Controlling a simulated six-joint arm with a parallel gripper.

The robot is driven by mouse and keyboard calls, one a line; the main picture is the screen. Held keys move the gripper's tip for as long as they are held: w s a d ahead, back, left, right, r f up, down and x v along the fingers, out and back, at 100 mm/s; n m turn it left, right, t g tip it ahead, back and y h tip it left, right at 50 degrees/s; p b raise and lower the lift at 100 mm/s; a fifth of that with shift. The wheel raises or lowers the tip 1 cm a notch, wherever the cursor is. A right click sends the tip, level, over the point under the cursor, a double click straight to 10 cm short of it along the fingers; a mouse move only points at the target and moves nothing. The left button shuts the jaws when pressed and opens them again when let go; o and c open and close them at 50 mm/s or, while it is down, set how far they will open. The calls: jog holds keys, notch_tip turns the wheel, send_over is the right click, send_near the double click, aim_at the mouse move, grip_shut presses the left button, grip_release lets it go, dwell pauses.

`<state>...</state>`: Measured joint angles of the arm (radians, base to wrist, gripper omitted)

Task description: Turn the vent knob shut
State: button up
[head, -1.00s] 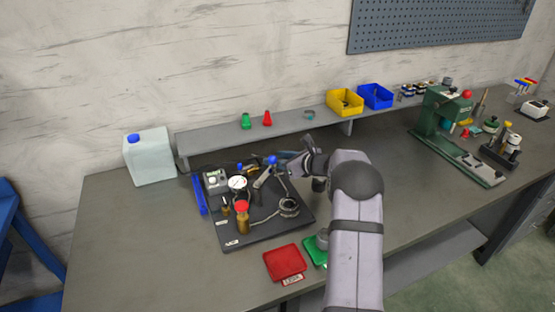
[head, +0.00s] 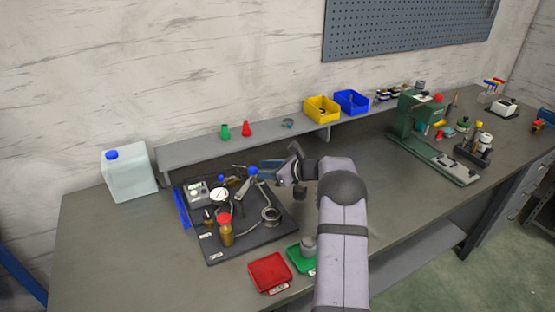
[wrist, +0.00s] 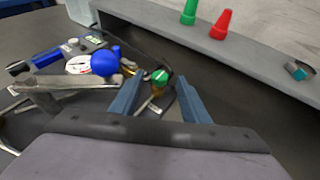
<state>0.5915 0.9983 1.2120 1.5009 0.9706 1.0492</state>
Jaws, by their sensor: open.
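A small green knob with a white mark (wrist: 160,76) sits on a brass-coloured body in the wrist view. My gripper (wrist: 159,84) is open, its two blue fingers on either side of that knob in the picture; I cannot tell whether they touch it. A larger blue ball knob (wrist: 105,62) stands left of the fingers, and it also shows in the head view (head: 252,171). No label shows which knob is the vent knob. In the head view my gripper (head: 268,167) is over the back right of the black board (head: 262,236), and the green knob is not discernible there.
A red tray (head: 268,272) lies in front.

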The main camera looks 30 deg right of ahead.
jog(key=s+d+r+n+g+h+p, duration=0.1)
jog(key=s+d+r+n+g+p, duration=0.1)
jog(key=s+r+n+g+p, duration=0.2)
notch_tip(320, 180, up, 3)
jog(key=s+n+p, duration=0.2)
jog(key=n+p, duration=0.2)
jog(key=n, duration=0.1)
jog(key=shift+s+d, duration=0.3)
jog(key=shift+r, duration=0.1)
dwell(0.4)
